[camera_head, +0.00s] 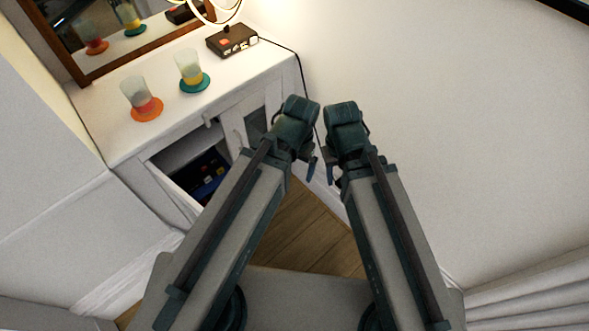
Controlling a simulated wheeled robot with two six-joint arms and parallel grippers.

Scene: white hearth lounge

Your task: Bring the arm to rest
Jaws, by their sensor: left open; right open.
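My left arm reaches up from the lower left, and its gripper (309,177) is near the middle of the view, open, with nothing seen in it. My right arm reaches up from the lower right, and its gripper (331,180) is close beside the left one, open, with nothing seen in it. Both grippers are small and partly hidden by my wrists. They hang to the right of the white cabinet, apart from the things on its top.
The white cabinet (108,122) bears two glasses (138,90) (188,65) on orange and teal coasters, and a brown box (232,40). A mirror (75,52) stands behind. The white wall (450,120) is at right; wooden floor (312,232) lies below.

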